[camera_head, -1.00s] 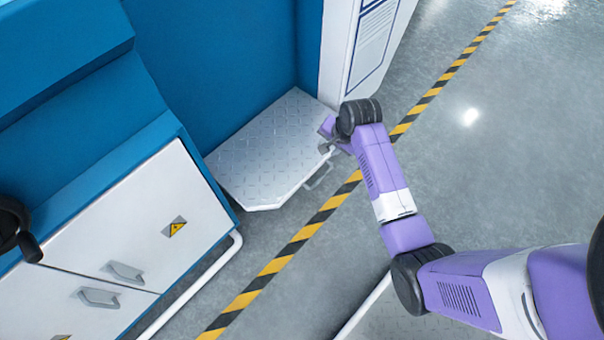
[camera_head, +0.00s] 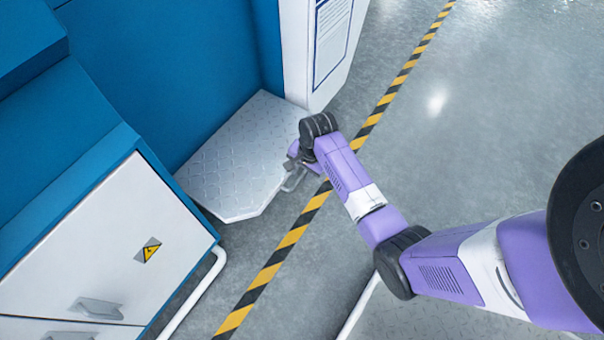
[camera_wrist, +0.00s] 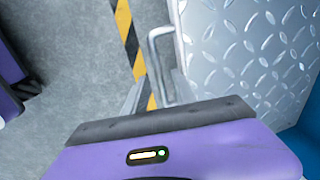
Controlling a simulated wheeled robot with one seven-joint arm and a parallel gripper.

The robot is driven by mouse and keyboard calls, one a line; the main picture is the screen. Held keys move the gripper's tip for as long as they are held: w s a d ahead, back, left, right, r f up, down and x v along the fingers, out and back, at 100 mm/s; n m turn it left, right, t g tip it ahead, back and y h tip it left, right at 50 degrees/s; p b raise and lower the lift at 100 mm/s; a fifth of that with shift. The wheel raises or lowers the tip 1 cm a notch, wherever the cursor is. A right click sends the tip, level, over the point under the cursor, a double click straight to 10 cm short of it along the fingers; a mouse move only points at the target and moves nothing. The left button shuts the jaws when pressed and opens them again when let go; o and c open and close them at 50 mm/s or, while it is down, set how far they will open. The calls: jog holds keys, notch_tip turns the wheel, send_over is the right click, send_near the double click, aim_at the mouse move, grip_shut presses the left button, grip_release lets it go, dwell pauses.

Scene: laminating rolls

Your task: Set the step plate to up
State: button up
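The step plate (camera_head: 235,165) is a light grey diamond-tread plate. It sticks out, lying about flat, from the foot of the blue machine in the head view. It also fills the right of the wrist view (camera_wrist: 255,50). A grey U-shaped handle (camera_head: 294,180) stands out from its outer edge and shows in the wrist view (camera_wrist: 154,55). My gripper (camera_head: 292,163) is at this handle. In the wrist view its fingers (camera_wrist: 158,92) are apart, one on each side of the handle. I cannot tell whether they touch it.
A blue machine wall (camera_head: 170,70) rises behind the plate, with a white panel (camera_head: 315,50) at its right. White cabinet doors (camera_head: 110,245) with handles stand at left. A yellow-black floor stripe (camera_head: 290,238) passes beside the plate. Grey floor at right is open.

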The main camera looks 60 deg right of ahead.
grip_shut()
dwell(1.4)
